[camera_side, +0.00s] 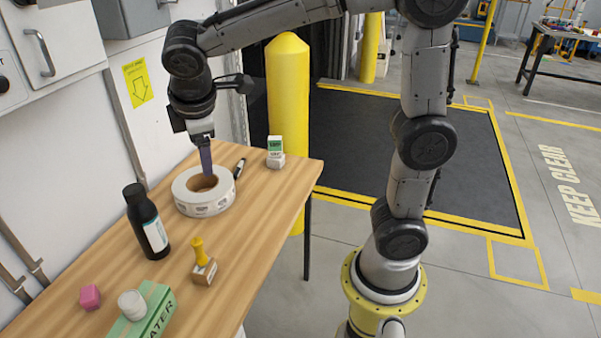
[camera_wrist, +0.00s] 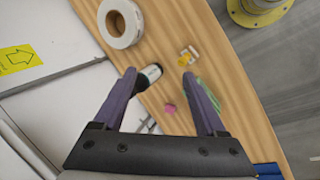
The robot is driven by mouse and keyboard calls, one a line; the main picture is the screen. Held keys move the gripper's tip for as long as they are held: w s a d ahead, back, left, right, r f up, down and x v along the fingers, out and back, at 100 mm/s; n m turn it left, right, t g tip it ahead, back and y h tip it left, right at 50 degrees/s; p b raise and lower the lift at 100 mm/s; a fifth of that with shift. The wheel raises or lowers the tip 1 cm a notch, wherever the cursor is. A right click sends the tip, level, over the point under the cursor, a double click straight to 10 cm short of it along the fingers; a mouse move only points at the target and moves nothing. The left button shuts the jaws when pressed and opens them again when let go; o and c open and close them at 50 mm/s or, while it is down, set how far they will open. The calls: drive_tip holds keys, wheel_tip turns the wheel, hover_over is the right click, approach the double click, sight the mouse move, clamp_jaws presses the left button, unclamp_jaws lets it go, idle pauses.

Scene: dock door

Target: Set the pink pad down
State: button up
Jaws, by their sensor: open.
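The pink pad (camera_side: 90,297) is a small pink block lying on the wooden table at its near left end. It also shows in the wrist view (camera_wrist: 170,108), small and well beyond my fingers. My gripper (camera_side: 206,170) has purple fingers pointing down and overlaps the white tape roll (camera_side: 187,197) in the side view; its exact height there I cannot tell. In the wrist view my gripper (camera_wrist: 160,73) is open, with its fingers wide apart and nothing held between them. It is far from the pad.
A dark bottle (camera_side: 147,222), a yellow-handled stamp (camera_side: 203,263) and a green box (camera_side: 148,315) with a white round item (camera_side: 132,304) stand on the table (camera_side: 243,215). A black marker (camera_side: 239,168) and green-white item (camera_side: 275,150) are farther back. A wall cabinet (camera_side: 50,40) hangs left.

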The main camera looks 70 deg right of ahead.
drive_tip(key=s+d+f+m+t+y, duration=0.1)
drive_tip(key=s+m, duration=0.3)
drive_tip(key=s, duration=0.6)
drive_tip(key=s+d+f+m+t+y, duration=0.1)
drive_tip(key=s+m+y, duration=0.1)
drive_tip(key=s+m, duration=0.3)
drive_tip(key=shift+s+d+f+y, duration=0.2)
drive_tip(key=shift+s+d+y, duration=0.1)
drive_tip(key=shift+s, duration=2.05)
